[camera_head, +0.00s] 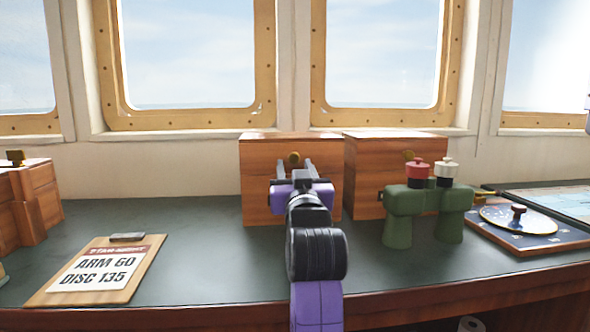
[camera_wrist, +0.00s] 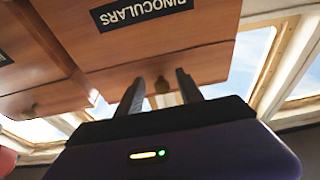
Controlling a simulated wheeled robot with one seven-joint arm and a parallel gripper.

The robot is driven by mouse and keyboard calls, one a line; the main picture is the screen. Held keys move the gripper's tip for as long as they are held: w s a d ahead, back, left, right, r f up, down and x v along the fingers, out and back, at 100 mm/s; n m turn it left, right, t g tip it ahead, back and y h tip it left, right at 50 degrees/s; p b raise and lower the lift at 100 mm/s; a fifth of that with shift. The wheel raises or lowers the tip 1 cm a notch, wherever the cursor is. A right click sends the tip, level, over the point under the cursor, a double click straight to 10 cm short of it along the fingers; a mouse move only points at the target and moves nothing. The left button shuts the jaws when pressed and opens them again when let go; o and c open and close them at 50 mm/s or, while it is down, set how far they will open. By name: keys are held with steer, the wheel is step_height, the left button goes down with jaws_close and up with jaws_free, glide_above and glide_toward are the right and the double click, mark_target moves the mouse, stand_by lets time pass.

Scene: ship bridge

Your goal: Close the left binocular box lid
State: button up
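The left binocular box (camera_head: 256,185) is a wooden box on the dark green desk under the windows. Its lid (camera_head: 290,136) looks flat on top, and I cannot tell if a gap is left at its seam. A brass knob (camera_head: 294,158) sits on its front. My gripper (camera_head: 295,164) is at the front of this box, with two grey fingers apart, one on each side of the knob.
A second wooden box (camera_head: 365,175) stands close on the right. A green two-legged stand (camera_head: 430,203) with red and white knobs is before it. A round instrument (camera_head: 518,219) lies farther right. A clipboard (camera_head: 95,270) and a wooden case (camera_head: 35,195) are left. The desk between is clear.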

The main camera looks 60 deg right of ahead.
steer(key=r+p+v, duration=0.2)
steer(key=p+v, duration=1.2)
steer(key=v, duration=0.2)
steer(key=shift+s+a+r, duration=0.25)
steer(key=shift+s+a, duration=0.1)
steer(key=shift+a, duration=0.2)
stand_by(0.4)
